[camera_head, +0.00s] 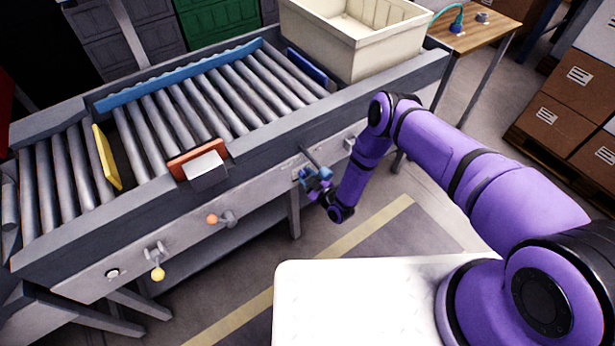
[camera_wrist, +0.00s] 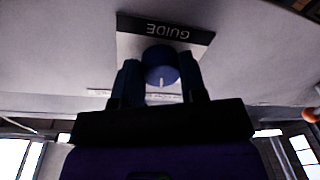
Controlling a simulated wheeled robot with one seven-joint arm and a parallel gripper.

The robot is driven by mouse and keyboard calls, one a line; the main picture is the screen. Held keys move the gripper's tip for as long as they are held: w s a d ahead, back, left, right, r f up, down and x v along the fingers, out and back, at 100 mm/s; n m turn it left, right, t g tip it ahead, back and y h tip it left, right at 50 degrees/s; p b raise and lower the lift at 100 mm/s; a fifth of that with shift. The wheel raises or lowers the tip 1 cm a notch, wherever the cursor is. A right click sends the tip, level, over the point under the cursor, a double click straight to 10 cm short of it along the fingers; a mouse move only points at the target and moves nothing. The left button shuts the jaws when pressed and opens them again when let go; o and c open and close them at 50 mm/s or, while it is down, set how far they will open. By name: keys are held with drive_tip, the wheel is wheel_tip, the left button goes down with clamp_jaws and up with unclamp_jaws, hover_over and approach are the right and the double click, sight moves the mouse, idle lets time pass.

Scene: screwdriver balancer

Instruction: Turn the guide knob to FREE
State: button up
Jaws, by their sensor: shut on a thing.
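The guide knob (camera_wrist: 160,62) is a round blue knob on a light plate in the wrist view. A black label reading GUIDE (camera_wrist: 166,28), upside down, is beside it. A white pointer mark on the knob points toward the bottom of the picture, to a strip of small lettering too small to read. My gripper (camera_wrist: 161,75) is shut on the knob, one dark blue finger on each side. In the head view my gripper (camera_head: 312,176) is at the conveyor's front panel and mostly hides the knob.
The roller conveyor (camera_head: 260,140) carries a blue guide rail (camera_head: 180,76), a yellow paddle (camera_head: 106,157) and an orange one (camera_head: 197,158). A yellow-knobbed lever (camera_head: 157,272) and an orange-knobbed lever (camera_head: 213,219) stick out from the front panel. A cream bin (camera_head: 375,48) stands at the far end.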

drive_tip(key=m, duration=0.6)
drive_tip(key=shift+s+f+t, duration=0.15)
drive_tip(key=shift+t, duration=0.25)
drive_tip(key=m, duration=0.3)
drive_tip(key=m+h, duration=0.1)
drive_tip(key=m, duration=0.2)
drive_tip(key=shift+a+t, duration=0.1)
drive_tip(key=shift+t, duration=0.2)
drive_tip(key=shift+s+m, duration=0.1)
drive_tip(key=shift+m, duration=0.3)
drive_tip(key=o, duration=0.9)
drive_tip(key=v, duration=1)
drive_tip(key=shift+s, duration=0.3)
